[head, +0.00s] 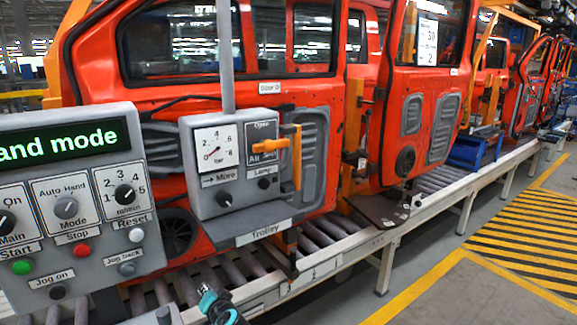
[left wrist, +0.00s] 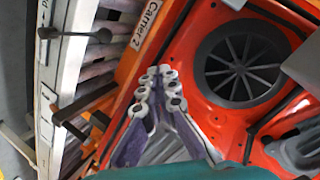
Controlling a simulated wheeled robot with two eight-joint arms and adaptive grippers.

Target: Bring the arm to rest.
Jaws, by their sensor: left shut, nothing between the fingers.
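My left gripper (head: 210,299) shows small at the bottom of the head view, a dark and teal shape by the roller conveyor, in front of the trolley panel's lower edge. In the left wrist view the same gripper (left wrist: 158,90) has its fingers together, empty, in front of an orange door panel with a round black speaker grille (left wrist: 243,62). I cannot tell whether the fingers touch the panel. Most of the left arm is out of view. My right gripper is not in view.
A grey control panel (head: 75,195) reading "and mode" stands at left. A trolley box (head: 205,202) with an orange valve handle (head: 268,147) hangs ahead. Orange doors (head: 428,110) line the roller conveyor (head: 335,227). Floor with yellow-black stripes (head: 530,235) is clear at right.

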